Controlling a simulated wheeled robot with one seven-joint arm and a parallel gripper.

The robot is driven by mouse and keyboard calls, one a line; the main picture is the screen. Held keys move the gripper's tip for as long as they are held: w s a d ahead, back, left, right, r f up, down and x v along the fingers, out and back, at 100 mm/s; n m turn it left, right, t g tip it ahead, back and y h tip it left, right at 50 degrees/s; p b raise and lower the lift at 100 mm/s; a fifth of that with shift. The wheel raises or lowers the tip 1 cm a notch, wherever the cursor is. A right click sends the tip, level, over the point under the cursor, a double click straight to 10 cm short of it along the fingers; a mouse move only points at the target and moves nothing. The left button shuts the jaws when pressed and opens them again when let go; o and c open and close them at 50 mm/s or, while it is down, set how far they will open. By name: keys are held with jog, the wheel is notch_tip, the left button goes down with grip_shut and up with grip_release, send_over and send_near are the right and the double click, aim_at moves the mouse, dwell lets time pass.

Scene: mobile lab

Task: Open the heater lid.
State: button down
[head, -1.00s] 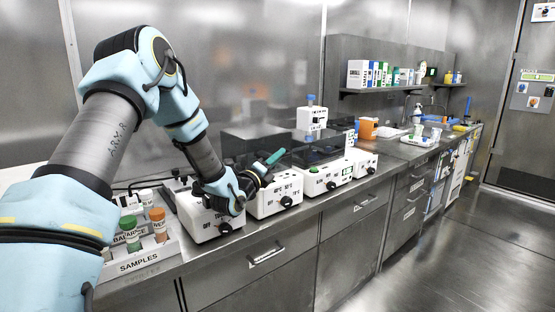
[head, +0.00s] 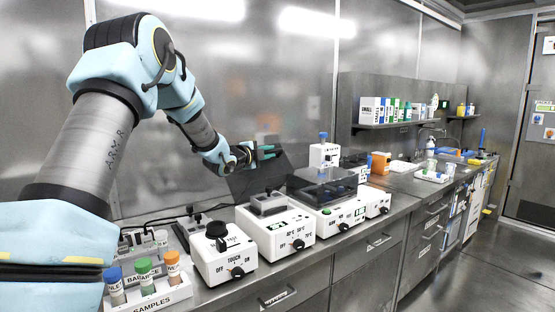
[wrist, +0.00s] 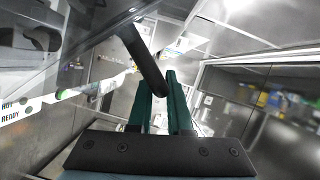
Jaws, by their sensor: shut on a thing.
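The heater (head: 277,238) is a white box with a knob and temperature marks on its front, standing on the counter. Its dark, see-through lid (head: 258,183) is tilted up at the back, and the block on top (head: 268,204) is uncovered. My gripper (head: 268,152) is above and behind the heater at the lid's raised edge. In the wrist view its green fingers (wrist: 160,95) are shut on a black bar, the lid handle (wrist: 140,55). The lid panel (wrist: 75,40) fills the upper left there. The exact contact is partly hidden.
A white mixer with a black top (head: 222,250) stands left of the heater, and a clear-lidded white device (head: 325,205) stands close on the right. A samples rack (head: 150,290) with capped tubes is at the front left. The floor at right is clear.

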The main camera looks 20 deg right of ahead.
jog(key=shift+n, duration=0.4)
jog(key=w+p, duration=0.1)
jog(key=w, duration=0.1)
jog(key=w+a+r, duration=0.1)
jog(key=w, duration=0.2)
jog(key=w+r+p, duration=0.1)
jog(key=w, duration=0.2)
jog(key=shift+w+a+r+p, duration=0.1)
jog(key=shift+w+a+p, duration=0.15)
jog(key=shift+a+p, duration=0.1)
jog(key=shift+w+a, duration=0.2)
jog(key=shift+w, duration=0.9)
jog(key=c, duration=0.8)
grip_release()
jog(key=shift+c, duration=0.2)
jog(key=b+v, duration=0.4)
jog(key=v, duration=0.6)
jog(key=shift+s+a, duration=0.2)
jog(key=shift+a, duration=0.1)
jog(key=shift+r, duration=0.15)
jog(key=shift+c, duration=0.3)
